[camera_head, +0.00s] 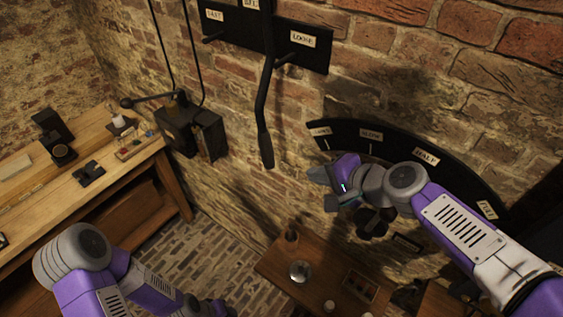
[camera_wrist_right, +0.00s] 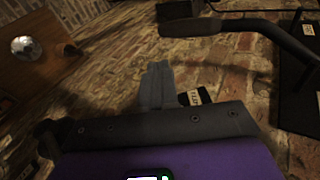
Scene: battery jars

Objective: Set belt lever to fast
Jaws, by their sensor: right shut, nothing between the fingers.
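The belt lever (camera_head: 263,105) is a long black bar hanging down from a dark wall plate (camera_head: 245,32), with a thick grip at its lower end. It hangs beside the peg under the LOOSE label (camera_head: 302,38), apart from the peg under the FAST label (camera_head: 214,14). My right gripper (camera_head: 318,185) is right of and a little below the lever's grip, apart from it, with its fingers shut and empty. In the right wrist view, the shut fingers (camera_wrist_right: 157,85) are below the dark lever grip (camera_wrist_right: 185,28). My left gripper (camera_head: 215,308) is only partly seen at the bottom edge.
A curved black scale (camera_head: 460,172) with several labels is on the wall behind my right arm. A low wooden table (camera_head: 275,262) stands below. A workbench (camera_head: 75,185) is at left, and a dark wall box (camera_head: 190,130) with a rod is left of the lever.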

